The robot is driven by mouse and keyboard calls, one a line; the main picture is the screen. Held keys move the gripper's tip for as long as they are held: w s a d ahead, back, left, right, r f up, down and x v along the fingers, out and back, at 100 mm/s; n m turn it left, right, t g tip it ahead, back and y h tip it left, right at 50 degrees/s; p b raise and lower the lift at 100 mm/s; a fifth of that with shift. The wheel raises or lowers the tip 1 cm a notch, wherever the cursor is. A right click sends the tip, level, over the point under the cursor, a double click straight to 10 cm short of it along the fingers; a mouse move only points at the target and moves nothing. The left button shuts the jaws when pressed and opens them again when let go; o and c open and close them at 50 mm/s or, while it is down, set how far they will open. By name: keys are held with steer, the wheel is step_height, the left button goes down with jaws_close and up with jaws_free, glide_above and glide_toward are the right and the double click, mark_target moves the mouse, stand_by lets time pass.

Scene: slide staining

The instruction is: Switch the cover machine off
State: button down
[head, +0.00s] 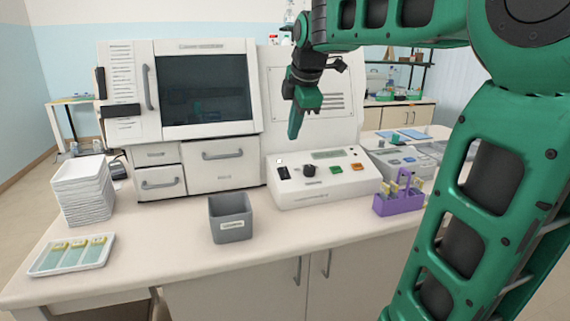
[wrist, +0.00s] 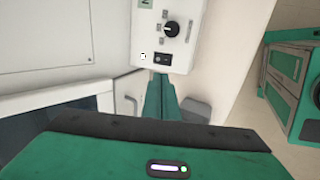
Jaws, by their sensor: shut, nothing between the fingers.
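The cover machine (head: 225,110) is a white cabinet with a dark window, and a sloped white control panel (head: 325,190) stands at its right front. The panel has a black rocker switch (head: 284,173) at its left end, a black knob (head: 309,170), a small display and coloured buttons. In the wrist view the rocker switch (wrist: 161,59) shows beside the knob (wrist: 171,29). My green gripper (head: 294,132) is shut and empty, pointing down above the panel's left part. In the wrist view its fingertips (wrist: 159,82) appear just below the switch. The switch's position is too small to tell.
A grey bin (head: 231,233) stands in front of the machine. A purple slide rack (head: 398,203) sits right of the panel, before another grey device (head: 405,158). A tray with slides (head: 72,267) and stacked white trays (head: 84,205) are at left. The front counter is mostly clear.

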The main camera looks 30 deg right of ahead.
mark_target(283, 169)
steer(key=shift+w+r, duration=0.15)
steer(key=x, duration=1.4)
steer(key=shift+d, duration=0.1)
